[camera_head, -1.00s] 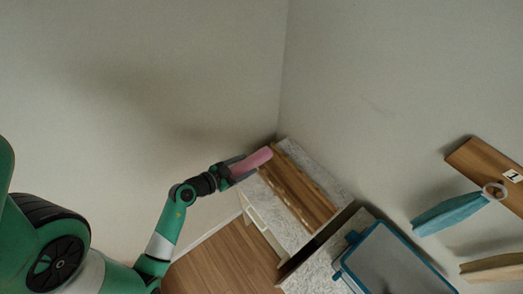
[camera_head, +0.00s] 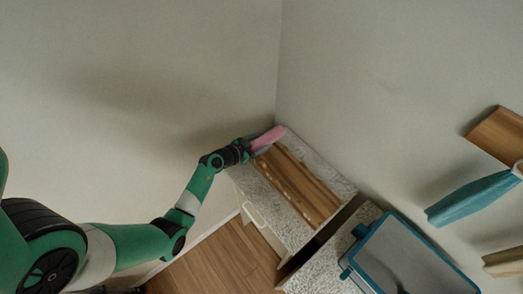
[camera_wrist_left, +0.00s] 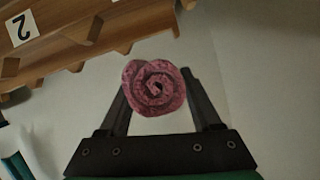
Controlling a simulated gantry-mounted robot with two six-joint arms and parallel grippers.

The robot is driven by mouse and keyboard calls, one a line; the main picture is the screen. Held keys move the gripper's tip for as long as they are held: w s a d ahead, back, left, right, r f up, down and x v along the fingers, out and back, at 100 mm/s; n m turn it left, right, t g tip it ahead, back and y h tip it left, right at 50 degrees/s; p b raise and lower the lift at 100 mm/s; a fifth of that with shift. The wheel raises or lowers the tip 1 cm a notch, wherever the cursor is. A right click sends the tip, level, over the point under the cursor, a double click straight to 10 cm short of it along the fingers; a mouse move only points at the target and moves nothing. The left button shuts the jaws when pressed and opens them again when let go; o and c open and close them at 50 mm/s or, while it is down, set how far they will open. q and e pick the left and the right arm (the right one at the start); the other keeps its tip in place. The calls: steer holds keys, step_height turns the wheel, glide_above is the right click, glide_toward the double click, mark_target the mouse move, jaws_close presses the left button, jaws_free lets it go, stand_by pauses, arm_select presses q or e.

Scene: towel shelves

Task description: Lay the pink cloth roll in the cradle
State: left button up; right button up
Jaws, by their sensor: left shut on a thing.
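The pink cloth roll (camera_head: 269,138) is held in my left gripper (camera_head: 253,147), near the far end of the counter. In the left wrist view the roll (camera_wrist_left: 155,88) shows its spiral end between the two dark fingers of my left gripper (camera_wrist_left: 157,100), which is shut on it. The wooden cradle (camera_head: 300,188) lies on the speckled counter, long and slatted, with small pegs along its edges. The roll is at the cradle's far end; whether they touch I cannot tell. My right gripper is not in view.
A blue-rimmed grey bin (camera_head: 408,258) stands to the right of the cradle. In the left wrist view a pegged wooden piece (camera_wrist_left: 100,28) with a "2" label is at upper left.

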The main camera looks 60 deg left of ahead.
arm_select(q)
steer(key=shift+w+a+f+b, duration=0.1)
steer(key=shift+w+f+b, duration=0.05)
steer(key=shift+f+b, duration=0.15)
step_height(320, 180, down, 3)
steer(key=b, duration=0.2)
steer(key=shift+w+b, duration=0.1)
steer(key=shift+b, duration=0.3)
steer(key=shift+f, duration=0.15)
steer(key=shift+r, duration=0.2)
steer(key=shift+f, duration=0.45)
steer(key=o, duration=1.4)
steer(key=shift+c, duration=0.2)
